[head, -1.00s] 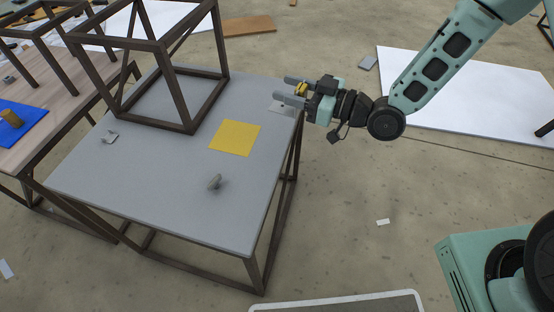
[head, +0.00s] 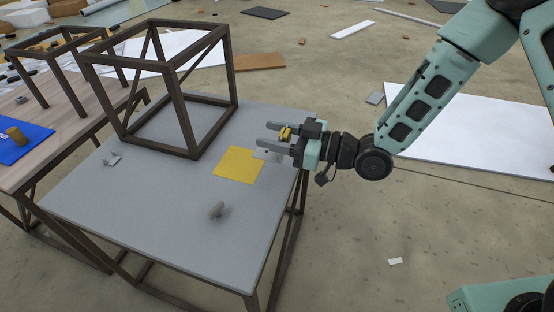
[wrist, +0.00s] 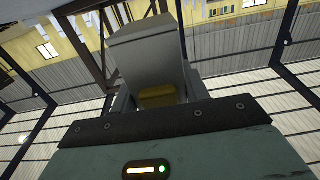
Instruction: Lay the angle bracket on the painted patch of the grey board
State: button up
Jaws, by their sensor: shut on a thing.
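The grey board (head: 120,220) is the top of a dark-framed table. Its painted patch (head: 233,164) is a yellow square right of the middle. My gripper (head: 262,134) is over the board's right side, just above and right of the patch in the head view, with its fingers pointing left.
An open dark frame (head: 183,120) stands on the board's back part. A small grey piece (head: 217,210) stands near the front and another metal piece (head: 113,159) lies at the left. A wooden table with a blue mat (head: 22,148) adjoins on the left.

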aim_at(275, 155)
jog(key=shift+f+b, duration=0.55)
jog(key=shift+f, duration=2.2)
jog(key=shift+f, duration=0.25)
jog(key=o, duration=1.2)
jog(key=shift+c, duration=0.2)
